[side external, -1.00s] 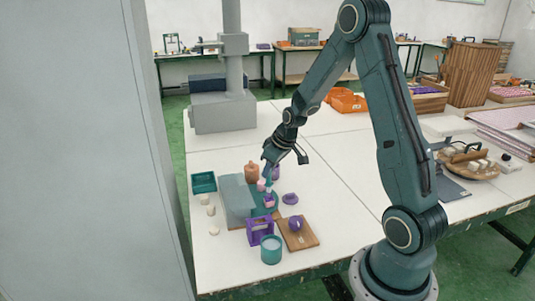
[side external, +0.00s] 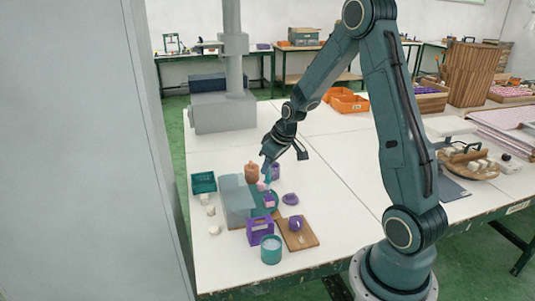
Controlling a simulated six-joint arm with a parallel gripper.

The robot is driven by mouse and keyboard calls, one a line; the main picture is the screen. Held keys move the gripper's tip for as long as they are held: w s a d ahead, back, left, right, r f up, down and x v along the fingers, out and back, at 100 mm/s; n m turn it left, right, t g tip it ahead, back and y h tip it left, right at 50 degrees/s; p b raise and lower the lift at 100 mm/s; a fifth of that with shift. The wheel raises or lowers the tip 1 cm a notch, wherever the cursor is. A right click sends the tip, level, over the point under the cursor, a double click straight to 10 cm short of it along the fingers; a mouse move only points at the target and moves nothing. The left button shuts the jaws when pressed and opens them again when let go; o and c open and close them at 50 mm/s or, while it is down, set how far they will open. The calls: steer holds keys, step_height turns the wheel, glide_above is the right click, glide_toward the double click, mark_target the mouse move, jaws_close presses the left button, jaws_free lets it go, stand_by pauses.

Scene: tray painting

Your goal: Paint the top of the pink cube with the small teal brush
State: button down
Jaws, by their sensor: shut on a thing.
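The small pink cube (side external: 270,201) sits on a round teal tray (side external: 261,210) beside a large grey-teal block. My gripper (side external: 267,165) is above and just behind the cube, pointing down. It is shut on the small teal brush (side external: 268,176), which hangs below the fingers. The brush's lower end appears to be above the cube with a small gap. The bristles are too small to make out, and I cannot tell how much of the cube's top is painted.
The table's middle is clear.

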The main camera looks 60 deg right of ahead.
steer(key=shift+r, duration=2.65)
